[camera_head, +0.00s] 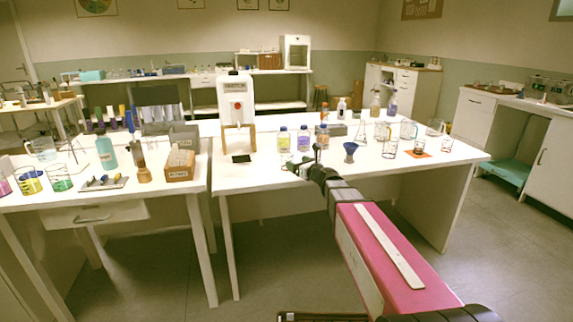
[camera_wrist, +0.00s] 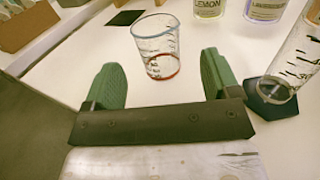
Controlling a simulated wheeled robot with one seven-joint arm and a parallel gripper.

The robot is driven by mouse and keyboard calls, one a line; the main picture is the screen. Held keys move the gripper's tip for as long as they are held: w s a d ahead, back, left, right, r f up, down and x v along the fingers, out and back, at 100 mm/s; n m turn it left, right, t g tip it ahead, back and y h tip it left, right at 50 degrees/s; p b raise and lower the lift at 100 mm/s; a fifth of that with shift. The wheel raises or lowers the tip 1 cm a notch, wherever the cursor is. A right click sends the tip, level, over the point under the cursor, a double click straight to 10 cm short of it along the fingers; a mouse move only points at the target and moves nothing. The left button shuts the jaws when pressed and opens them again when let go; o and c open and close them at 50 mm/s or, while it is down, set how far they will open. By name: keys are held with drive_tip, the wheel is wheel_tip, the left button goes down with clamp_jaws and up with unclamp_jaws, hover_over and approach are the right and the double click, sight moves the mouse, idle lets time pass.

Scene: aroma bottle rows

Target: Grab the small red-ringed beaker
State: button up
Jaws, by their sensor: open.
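The small clear beaker with a red ring around its base (camera_wrist: 158,50) stands upright on the white table in the wrist view. It has dark graduation marks and a bluish rim. My gripper (camera_wrist: 162,62) is open, its two green fingers spread with empty space between them. The beaker stands just ahead of that gap, roughly centred between the fingertips and apart from both. In the head view my gripper (camera_head: 300,166) is low over the front part of the middle table; I cannot make out the beaker clearly there.
A clear graduated cylinder (camera_wrist: 297,58) with a dark blue base stands close to the right finger. The lemon bottle (camera_wrist: 209,8) and a lavender-coloured bottle (camera_wrist: 264,9) stand behind the beaker. A black pad (camera_wrist: 125,17) lies behind left.

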sight(285, 158)
drive_tip(key=x, duration=0.8)
drive_tip(key=shift+a+f, duration=0.2)
drive_tip(key=shift+a, duration=0.15)
drive_tip(key=shift+s, duration=0.1)
drive_tip(key=c, duration=1)
